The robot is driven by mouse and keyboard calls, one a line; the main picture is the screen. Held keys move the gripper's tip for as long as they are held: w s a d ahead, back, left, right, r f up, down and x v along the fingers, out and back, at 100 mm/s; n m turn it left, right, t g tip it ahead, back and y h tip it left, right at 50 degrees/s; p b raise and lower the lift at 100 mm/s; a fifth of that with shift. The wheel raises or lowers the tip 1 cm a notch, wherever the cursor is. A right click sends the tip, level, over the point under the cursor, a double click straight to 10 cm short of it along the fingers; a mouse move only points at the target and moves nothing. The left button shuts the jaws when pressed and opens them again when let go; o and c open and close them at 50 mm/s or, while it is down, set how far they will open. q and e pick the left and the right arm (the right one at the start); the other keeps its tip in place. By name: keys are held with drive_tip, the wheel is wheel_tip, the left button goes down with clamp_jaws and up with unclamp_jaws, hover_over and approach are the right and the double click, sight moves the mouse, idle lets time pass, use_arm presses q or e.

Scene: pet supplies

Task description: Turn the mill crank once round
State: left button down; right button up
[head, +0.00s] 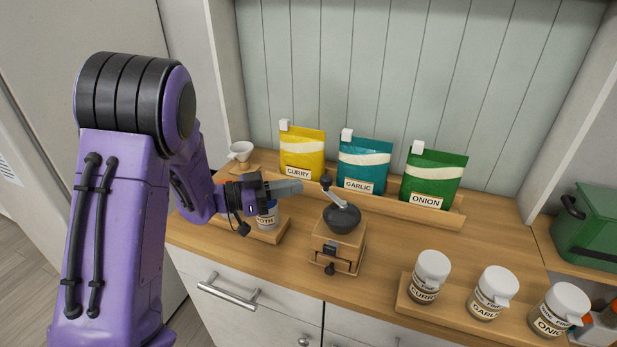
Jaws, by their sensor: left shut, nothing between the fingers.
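The mill (338,246) stands on the wooden counter, a wooden box with a dark bowl on top and a small drawer knob in front. Its crank (335,195) rises from the bowl and slants up to the left, ending in a dark knob (326,180). My left gripper (300,187) is shut and empty, its grey fingers pointing right just left of the crank knob. A small gap shows between fingertips and knob in the picture; the depth between them is hard to tell. My right gripper is not in view.
Curry (302,152), garlic (364,165) and onion (432,180) bags stand on a rack behind the mill. Labelled jars (431,270) stand at front right. Another jar (267,217) sits under my left gripper. A white scoop (240,152) is at back left.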

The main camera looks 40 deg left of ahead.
sight(321, 182)
use_arm(q)
drive_tip(key=p+x, duration=0.1)
drive_tip(key=x, duration=0.2)
drive_tip(key=shift+w+d+r, duration=0.15)
drive_tip(key=shift+d, duration=0.2)
drive_tip(key=shift+w, duration=0.15)
drive_tip(key=shift+w, duration=1.2)
drive_tip(key=shift+s+a, duration=0.1)
